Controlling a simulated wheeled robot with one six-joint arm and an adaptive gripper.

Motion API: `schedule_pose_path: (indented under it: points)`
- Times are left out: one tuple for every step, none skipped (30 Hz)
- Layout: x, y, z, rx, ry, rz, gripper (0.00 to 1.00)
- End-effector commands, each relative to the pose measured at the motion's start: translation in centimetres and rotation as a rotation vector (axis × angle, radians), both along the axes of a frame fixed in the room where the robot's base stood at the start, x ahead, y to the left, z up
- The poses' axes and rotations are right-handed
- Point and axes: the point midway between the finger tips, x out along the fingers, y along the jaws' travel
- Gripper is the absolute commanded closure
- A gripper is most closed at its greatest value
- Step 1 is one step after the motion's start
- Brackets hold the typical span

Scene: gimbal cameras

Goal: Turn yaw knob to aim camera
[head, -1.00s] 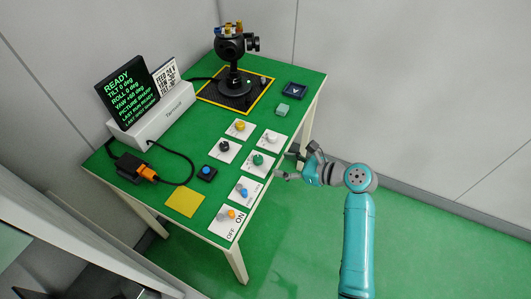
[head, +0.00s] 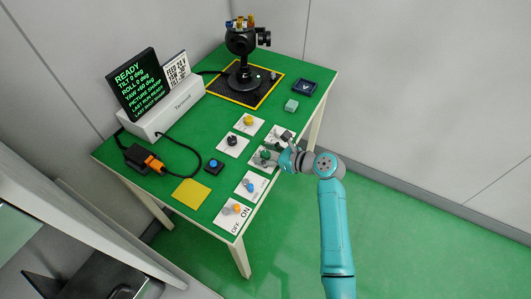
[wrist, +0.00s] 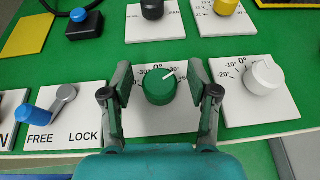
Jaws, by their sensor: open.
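The green knob (wrist: 159,87) sits on a white dial plate with a 0° mark, and its white pointer line is turned toward the upper right. I cannot read a yaw label on it. My gripper (wrist: 163,80) is open, with one finger on each side of this knob; I cannot tell whether either touches. In the head view my gripper (head: 277,148) is at the table's right edge, partly covering the green knob (head: 265,155). The black gimbal camera (head: 242,42) stands on a dark mat at the back. The screen (head: 138,85) reads READY, tilt 0, roll 0, yaw apparently +60 deg.
A white knob (wrist: 263,76) is close right of my gripper, and a FREE/LOCK lever (wrist: 61,98) is to its left. Black (wrist: 152,9) and yellow (wrist: 226,6) knobs stand behind. A blue button (head: 213,163) and cables occupy the table's left side.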

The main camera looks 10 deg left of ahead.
Motion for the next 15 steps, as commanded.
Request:
schedule_pose_path:
  points:
    - [0.02,0.04,-0.02,0.000,0.000,0.000,0.40]
    - [0.02,0.05,-0.02,0.000,0.000,0.000,0.40]
    - [0.02,0.05,-0.02,0.000,0.000,0.000,0.40]
    - [0.02,0.04,-0.02,0.000,0.000,0.000,0.40]
    - [0.02,0.04,-0.02,0.000,0.000,0.000,0.40]
    - [0.01,0.03,-0.02,0.000,0.000,0.000,0.40]
    - [0.01,0.03,-0.02,0.000,0.000,0.000,0.43]
    - [0.01,0.03,-0.02,0.000,0.000,0.000,0.50]
    - [0.01,0.03,-0.01,0.000,0.000,0.000,0.60]
    - [0.01,0.03,-0.01,0.000,0.000,0.000,0.68]
    - [0.01,0.03,-0.01,0.000,0.000,0.000,0.75]
    - [0.01,0.03,-0.01,0.000,0.000,0.000,0.85]
    - [0.01,0.03,-0.01,0.000,0.000,0.000,0.93]
    - [0.01,0.03,-0.01,0.000,0.000,0.000,1.00]
    - [0.01,0.03,-0.01,0.000,0.000,0.000,1.00]
